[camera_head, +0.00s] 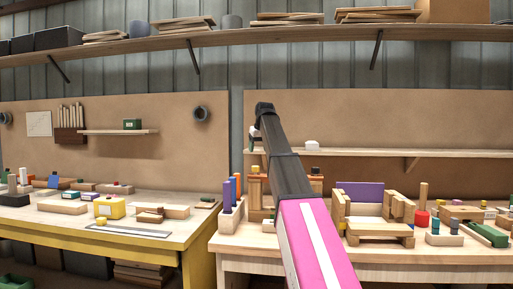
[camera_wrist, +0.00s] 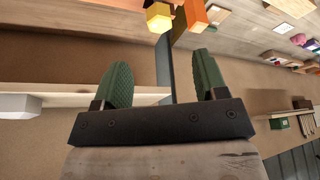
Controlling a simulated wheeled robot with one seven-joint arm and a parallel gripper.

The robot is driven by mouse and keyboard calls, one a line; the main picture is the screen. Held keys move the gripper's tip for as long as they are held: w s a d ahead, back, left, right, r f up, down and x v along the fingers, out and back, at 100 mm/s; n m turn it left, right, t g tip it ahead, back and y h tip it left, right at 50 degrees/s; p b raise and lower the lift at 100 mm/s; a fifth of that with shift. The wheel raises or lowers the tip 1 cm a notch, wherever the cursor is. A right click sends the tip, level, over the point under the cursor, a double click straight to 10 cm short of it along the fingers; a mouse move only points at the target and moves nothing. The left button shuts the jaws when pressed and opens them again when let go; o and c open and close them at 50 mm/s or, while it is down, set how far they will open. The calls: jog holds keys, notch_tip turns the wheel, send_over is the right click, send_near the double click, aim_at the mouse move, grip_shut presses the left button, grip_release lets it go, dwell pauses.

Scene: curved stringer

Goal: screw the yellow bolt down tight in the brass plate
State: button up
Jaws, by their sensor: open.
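My gripper (camera_wrist: 160,78) has two green ribbed fingers, spread apart with nothing between them. In the head view my gripper (camera_head: 252,142) is raised in front of the back panel, above the right workbench. A yellow hexagonal head (camera_wrist: 159,17), which looks like the yellow bolt, shows in the wrist view at the top centre, beyond the fingertips and apart from them. Orange blocks (camera_wrist: 195,14) are just right of it. In the head view my arm partly covers this area, and I cannot surely pick out the bolt. I cannot make out the brass plate in either view.
A wooden shelf (camera_head: 365,153) runs along the panel close behind my gripper, with a white block (camera_head: 312,145) on it. A wooden frame with a purple board (camera_head: 359,192) and several blocks crowd the right bench. A yellow-legged bench (camera_head: 150,238) stands left.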

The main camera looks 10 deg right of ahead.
aim_at(256, 168)
jog(key=x, duration=1.1)
jog(key=shift+w+r, duration=0.15)
jog(key=c, duration=1.1)
jog(key=m+h, duration=0.2)
jog(key=m, duration=0.2)
jog(key=shift+m, duration=0.4)
jog(key=m, duration=0.1)
jog(key=m+h, duration=0.1)
jog(key=m, duration=0.1)
jog(key=shift+f+g, duration=0.3)
